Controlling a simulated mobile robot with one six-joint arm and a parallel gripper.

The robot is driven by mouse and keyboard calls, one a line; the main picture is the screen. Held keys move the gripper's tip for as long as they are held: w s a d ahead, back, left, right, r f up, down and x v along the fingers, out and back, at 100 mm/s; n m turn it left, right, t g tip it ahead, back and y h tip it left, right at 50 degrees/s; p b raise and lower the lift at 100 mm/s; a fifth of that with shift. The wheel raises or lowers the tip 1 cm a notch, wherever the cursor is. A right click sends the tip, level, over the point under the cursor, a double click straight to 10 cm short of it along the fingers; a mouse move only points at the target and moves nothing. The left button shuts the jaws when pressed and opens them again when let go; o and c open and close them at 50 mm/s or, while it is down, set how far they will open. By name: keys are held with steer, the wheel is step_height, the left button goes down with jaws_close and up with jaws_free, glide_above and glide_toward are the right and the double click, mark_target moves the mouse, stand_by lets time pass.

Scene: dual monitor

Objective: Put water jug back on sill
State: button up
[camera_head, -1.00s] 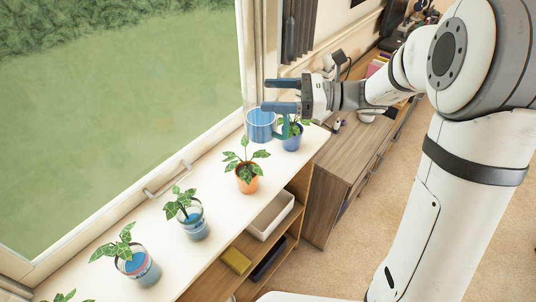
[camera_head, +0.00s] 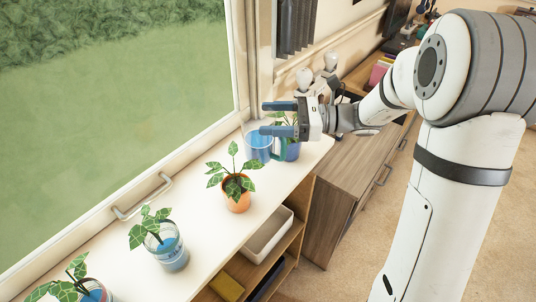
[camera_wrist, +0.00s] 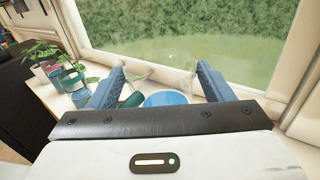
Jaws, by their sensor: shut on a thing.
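The water jug (camera_head: 259,146) is clear, with blue water and a green handle (camera_head: 278,150). It is at the far end of the white window sill (camera_head: 205,230), close beside the blue-potted plant (camera_head: 292,150). My gripper (camera_head: 264,118) is at the jug's top, its two blue fingers spread apart and shut on it. In the wrist view the jug's round blue water surface (camera_wrist: 165,99) shows low between the fingers, handle to its left. The jug looks upright; I cannot tell whether its base touches the sill.
An orange-potted plant (camera_head: 237,198) stands nearer along the sill, then a plant in a glass of blue water (camera_head: 167,250). The window and its handle (camera_head: 142,197) border the sill on the left. A wooden cabinet (camera_head: 345,175) stands to the right.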

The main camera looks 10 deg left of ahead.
mark_target(273, 141)
steer(key=shift+f, duration=3.3)
steer(key=shift+f+b, duration=0.2)
steer(key=shift+b, duration=0.1)
steer(key=o, duration=1.7)
